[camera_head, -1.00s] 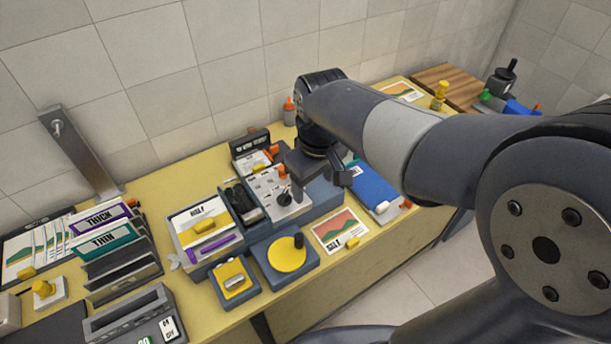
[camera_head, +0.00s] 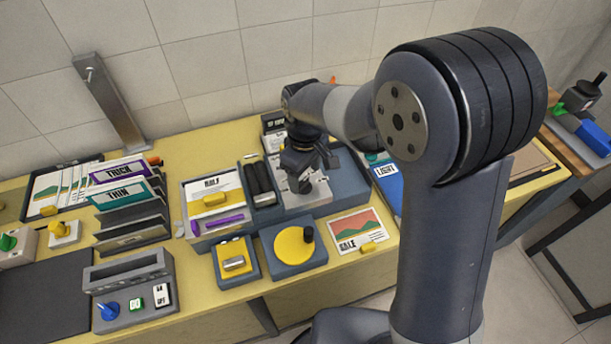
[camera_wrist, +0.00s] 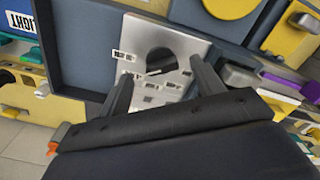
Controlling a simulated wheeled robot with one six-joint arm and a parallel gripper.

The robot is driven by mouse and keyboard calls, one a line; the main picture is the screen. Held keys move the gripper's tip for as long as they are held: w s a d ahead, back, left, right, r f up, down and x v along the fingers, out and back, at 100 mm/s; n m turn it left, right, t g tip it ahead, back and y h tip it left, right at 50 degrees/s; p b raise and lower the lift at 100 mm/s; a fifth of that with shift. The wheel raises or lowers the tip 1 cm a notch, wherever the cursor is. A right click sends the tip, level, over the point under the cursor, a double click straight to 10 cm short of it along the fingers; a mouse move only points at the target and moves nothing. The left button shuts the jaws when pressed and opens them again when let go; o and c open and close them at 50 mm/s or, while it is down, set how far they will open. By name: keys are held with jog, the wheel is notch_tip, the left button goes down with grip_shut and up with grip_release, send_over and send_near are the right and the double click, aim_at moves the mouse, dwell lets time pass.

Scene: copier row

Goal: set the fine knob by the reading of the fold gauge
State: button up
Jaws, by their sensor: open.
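A dark round knob (camera_wrist: 160,58) with a light mark across it stands on a pale metal plate (camera_wrist: 195,47). Small black-and-white labels surround the knob. My gripper (camera_wrist: 162,78) is open, its two fingers pointing at the plate on either side of the knob in the wrist view. I cannot tell whether they touch it. In the head view my gripper (camera_head: 303,180) hangs over the plate (camera_head: 318,192) and hides most of it, including the knob. I cannot make out which thing is the fold gauge or read a value.
A yellow disc with a black handle (camera_head: 293,244) sits in front of the plate. A tray with a HALF card (camera_head: 215,188) and black rollers (camera_head: 259,181) are to the left. A SALE print (camera_head: 356,231) lies at front right. A blue LIGHT pack (camera_head: 388,180) is partly behind my arm.

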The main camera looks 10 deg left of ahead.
aim_at(304, 182)
jog(key=shift+f, duration=1.2)
jog(key=shift+c, duration=0.5)
jog(key=c, duration=0.9)
jog(key=shift+m+b, duration=0.5)
jog(key=shift+m, duration=2)
jog(key=o, duration=1)
jog(key=shift+r, duration=0.15)
notch_tip(304, 182, up, 11)
jog(key=shift+f+b, duration=0.2)
jog(key=shift+b, duration=0.1)
